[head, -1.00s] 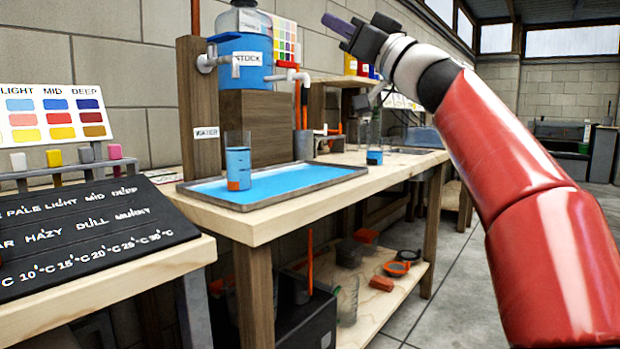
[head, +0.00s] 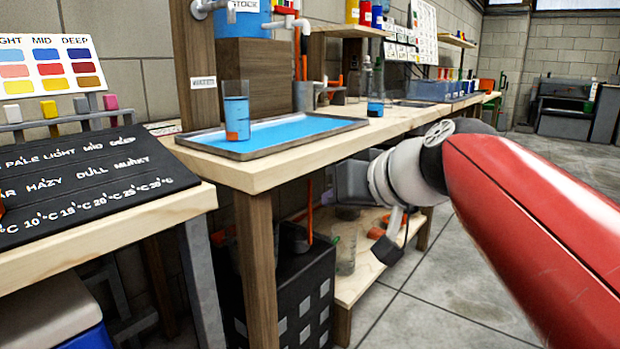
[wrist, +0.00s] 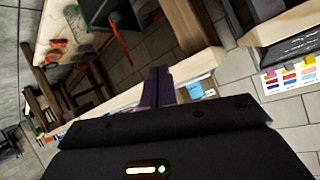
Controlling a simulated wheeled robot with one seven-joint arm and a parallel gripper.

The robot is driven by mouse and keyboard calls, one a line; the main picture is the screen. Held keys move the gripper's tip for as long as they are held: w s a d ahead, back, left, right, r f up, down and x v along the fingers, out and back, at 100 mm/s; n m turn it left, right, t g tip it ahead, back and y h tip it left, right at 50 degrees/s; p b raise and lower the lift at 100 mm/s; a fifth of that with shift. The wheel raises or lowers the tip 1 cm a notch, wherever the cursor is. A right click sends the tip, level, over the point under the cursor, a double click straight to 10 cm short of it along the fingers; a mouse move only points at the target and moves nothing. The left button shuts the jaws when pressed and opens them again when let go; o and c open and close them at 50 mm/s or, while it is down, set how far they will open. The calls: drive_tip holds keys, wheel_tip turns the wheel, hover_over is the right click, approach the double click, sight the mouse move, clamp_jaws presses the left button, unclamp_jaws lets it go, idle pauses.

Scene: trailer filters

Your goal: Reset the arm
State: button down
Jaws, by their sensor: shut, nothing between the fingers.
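My red arm (head: 530,210) reaches in from the right of the head view, its white wrist (head: 405,175) bent low beside the front edge of the wooden bench. My gripper's dark body (head: 350,184) shows just left of the wrist, below the bench top's edge; its fingertips are hard to make out there. In the wrist view my gripper (wrist: 159,82) has its two dark purple fingers together, with nothing between them. The bench edge and lower shelf show tilted behind the fingers.
The bench (head: 255,178) bears a tray of blue liquid (head: 290,135) and a beaker (head: 237,112). A lower shelf (head: 365,275) with loose items is beneath. A black sign board (head: 95,185) stands at left. Open floor (head: 440,310) lies right of the bench.

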drive_tip(key=s+d+f+m+g+h, duration=0.25)
drive_tip(key=s+d+f, duration=0.35)
drive_tip(key=s+f, duration=0.45)
drive_tip(key=s+d+f+m+g+h, duration=0.15)
drive_tip(key=s+d+f+h, duration=0.4)
drive_tip(key=f, duration=0.85)
wheel_tip(320, 180, up, 14)
drive_tip(key=s+y+p, duration=0.1)
drive_tip(key=p, duration=1.2)
drive_tip(key=shift+a, duration=0.1)
